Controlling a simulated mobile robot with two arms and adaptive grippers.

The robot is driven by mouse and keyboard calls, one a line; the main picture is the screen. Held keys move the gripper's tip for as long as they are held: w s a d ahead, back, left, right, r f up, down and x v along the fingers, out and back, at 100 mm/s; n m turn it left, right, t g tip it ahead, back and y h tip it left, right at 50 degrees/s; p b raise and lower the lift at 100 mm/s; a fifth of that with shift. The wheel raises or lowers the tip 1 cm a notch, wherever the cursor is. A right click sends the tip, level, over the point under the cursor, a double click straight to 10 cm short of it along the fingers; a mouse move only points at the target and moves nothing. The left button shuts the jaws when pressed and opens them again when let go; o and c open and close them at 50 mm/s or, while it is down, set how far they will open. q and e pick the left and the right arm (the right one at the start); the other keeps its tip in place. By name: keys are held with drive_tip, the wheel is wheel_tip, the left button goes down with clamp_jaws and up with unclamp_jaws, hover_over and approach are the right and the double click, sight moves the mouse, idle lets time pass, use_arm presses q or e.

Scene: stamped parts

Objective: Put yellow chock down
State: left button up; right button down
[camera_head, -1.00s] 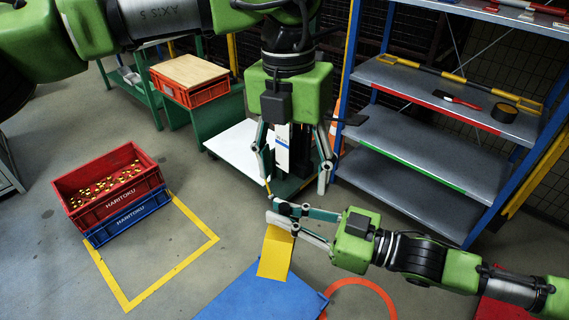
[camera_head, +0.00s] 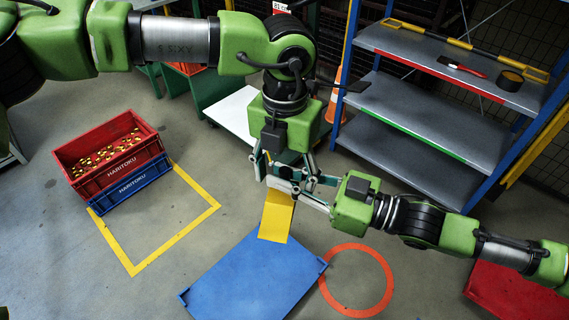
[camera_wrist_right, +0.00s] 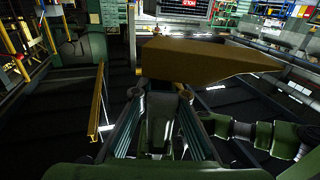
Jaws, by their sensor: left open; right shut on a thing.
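The yellow chock (camera_head: 276,217) is a wedge-like block. My right gripper (camera_head: 277,182) comes in from the right and is shut on its upper end. In the right wrist view, the chock (camera_wrist_right: 200,60) lies across the fingertips and looks dull brown-yellow. In the head view its lower end overlaps the back edge of the blue platform (camera_head: 250,275); I cannot tell whether they touch. My left gripper (camera_head: 287,178) hangs from above, open, with its fingers pointing down around the right gripper's fingers in the picture. Its fingertips are partly hidden.
A red crate (camera_head: 88,177) with small yellow parts stands on a blue crate (camera_head: 130,187) at left, beside a yellow floor outline (camera_head: 180,240). An orange floor ring (camera_head: 385,265) lies right of the platform. Blue-framed shelves (camera_head: 430,110) stand at back right. The platform's visible top is clear.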

use_arm(q)
drive_tip(key=c, duration=1.3)
use_arm(e)
drive_tip(key=c, duration=1.9)
unclamp_jaws()
